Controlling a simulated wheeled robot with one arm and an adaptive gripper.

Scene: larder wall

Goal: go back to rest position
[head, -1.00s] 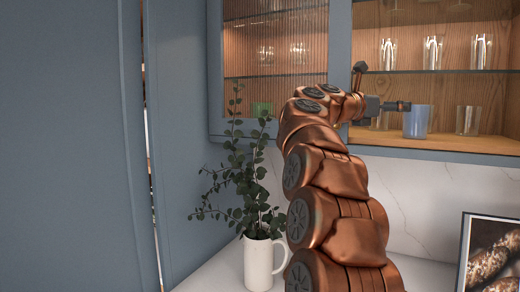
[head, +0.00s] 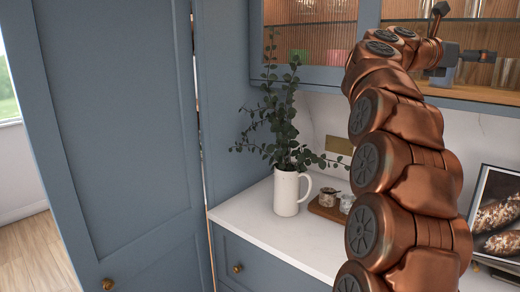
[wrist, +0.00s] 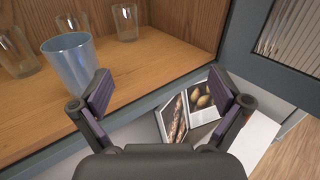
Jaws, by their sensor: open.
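My gripper (wrist: 160,93) is open, with nothing between its two fingers in the wrist view. In the head view my gripper (head: 484,55) is at upper right, in front of the open cabinet. A blue cup (wrist: 70,64) stands upright on the wooden cabinet shelf (wrist: 140,72), just left of my left finger in the wrist view, which slightly overlaps its edge. In the head view the blue cup (head: 442,78) is partly hidden behind my gripper.
Clear glasses (wrist: 124,22) stand on the shelf. A cabinet door (wrist: 285,45) is at the right in the wrist view. Below are a white counter (head: 250,215), a white mug (head: 287,194) with leafy stems, a wooden tray (head: 327,208) with jars, and a picture book (head: 497,215).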

